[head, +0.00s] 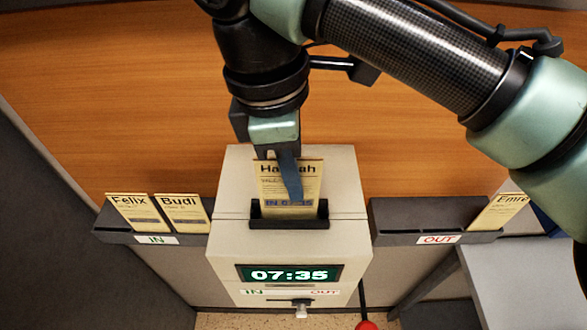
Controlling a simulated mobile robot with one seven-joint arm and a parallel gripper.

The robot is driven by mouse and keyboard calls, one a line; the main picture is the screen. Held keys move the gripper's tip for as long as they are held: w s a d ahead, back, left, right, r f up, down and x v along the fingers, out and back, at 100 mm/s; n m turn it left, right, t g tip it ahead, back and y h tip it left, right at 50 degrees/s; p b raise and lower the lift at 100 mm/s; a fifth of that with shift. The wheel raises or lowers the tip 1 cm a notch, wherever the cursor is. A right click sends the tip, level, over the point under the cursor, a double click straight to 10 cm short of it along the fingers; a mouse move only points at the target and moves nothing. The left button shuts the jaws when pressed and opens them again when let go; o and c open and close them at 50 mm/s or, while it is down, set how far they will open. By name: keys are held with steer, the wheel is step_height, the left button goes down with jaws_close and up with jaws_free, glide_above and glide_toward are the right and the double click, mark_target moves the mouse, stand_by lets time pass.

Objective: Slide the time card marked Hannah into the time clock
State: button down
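The time card marked Hannah (270,187) stands upright in the slot at the top of the time clock (226,240). Its upper part shows above the dark slot, and a stamp reading IN 07:35 is visible low on it. My gripper (291,192) is directly above the clock, pointing down. One blue finger lies across the front of the card and hides part of the name. The other finger is hidden, so I cannot tell whether the gripper is shut on the card. The clock display (290,274) reads 07:35.
The left rack (112,237), labelled IN, holds the Felix card (135,216) and Budi card (182,214). The right rack (400,223), labelled OUT, holds the Emre card (492,213). A small lever (300,310) sits below the clock's IN and OUT marks. A wooden panel (120,90) stands behind.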

steer(key=shift+f+b, duration=0.6)
steer(key=shift+f, duration=0.7)
steer(key=c, duration=1)
jaws_free()
steer(key=r, duration=0.4)
steer(key=a+r+b, duration=0.1)
steer(key=r, duration=0.3)
steer(key=a+r, duration=0.1)
steer(key=r, duration=0.3)
steer(key=shift+r+b, duration=0.3)
steer(key=shift+r, duration=0.1)
